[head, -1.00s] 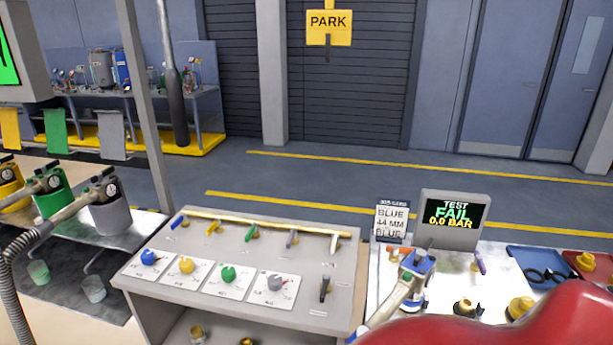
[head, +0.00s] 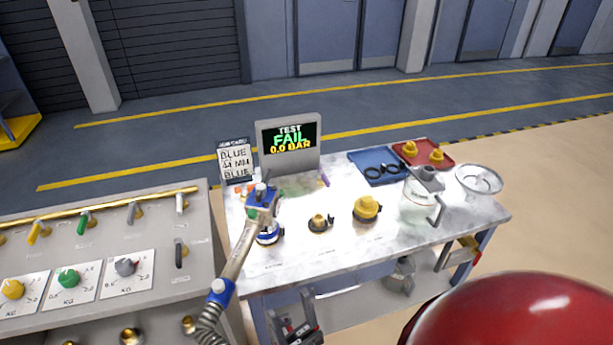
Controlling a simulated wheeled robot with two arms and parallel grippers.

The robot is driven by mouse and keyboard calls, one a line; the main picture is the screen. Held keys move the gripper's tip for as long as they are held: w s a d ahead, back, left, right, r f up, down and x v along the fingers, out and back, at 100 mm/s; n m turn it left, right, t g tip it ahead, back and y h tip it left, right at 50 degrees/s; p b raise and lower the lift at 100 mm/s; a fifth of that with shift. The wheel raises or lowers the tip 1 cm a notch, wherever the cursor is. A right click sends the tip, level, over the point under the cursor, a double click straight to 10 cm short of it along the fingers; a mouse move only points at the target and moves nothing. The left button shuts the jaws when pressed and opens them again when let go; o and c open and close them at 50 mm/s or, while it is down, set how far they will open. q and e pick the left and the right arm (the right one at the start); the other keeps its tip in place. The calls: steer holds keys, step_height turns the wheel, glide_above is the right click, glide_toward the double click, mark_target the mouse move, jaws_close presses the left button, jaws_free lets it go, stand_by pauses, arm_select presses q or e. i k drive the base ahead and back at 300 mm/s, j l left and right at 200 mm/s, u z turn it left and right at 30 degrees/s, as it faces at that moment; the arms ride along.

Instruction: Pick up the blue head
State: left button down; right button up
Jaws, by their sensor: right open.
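The blue head (head: 262,197) is a blue block on a bent beige pipe with a blue band and a grey ribbed hose. It is at the left end of the white worktable (head: 345,225), over a blue-and-white ringed neck (head: 269,235). I cannot tell whether the head touches that neck. My right gripper (head: 296,318) shows dark at the bottom edge, in front of the table and below its top, apart from the blue head. It is open and appears empty. My left gripper is out of view.
A test screen (head: 289,140) reads FAIL, 0.0 BAR, beside a BLUE 44 MM card (head: 235,162). Yellow-topped fittings (head: 366,209), a blue tray (head: 378,170), a red tray (head: 440,157) and a clear jug (head: 418,203) stand rightward. A valve console (head: 150,265) adjoins at left.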

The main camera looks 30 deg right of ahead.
mark_target(266, 228)
steer(key=z, duration=0.6)
steer(key=j+z, duration=0.1)
steer(key=j, duration=0.35)
steer(key=k+j+z, duration=0.15)
steer(key=j, duration=0.3)
steer(key=j+z, duration=0.1)
steer(key=j, duration=0.4)
steer(key=k+j+z, duration=0.1)
steer(key=j, duration=0.3)
steer(key=k+j+z, duration=0.15)
steer(key=j, duration=0.3)
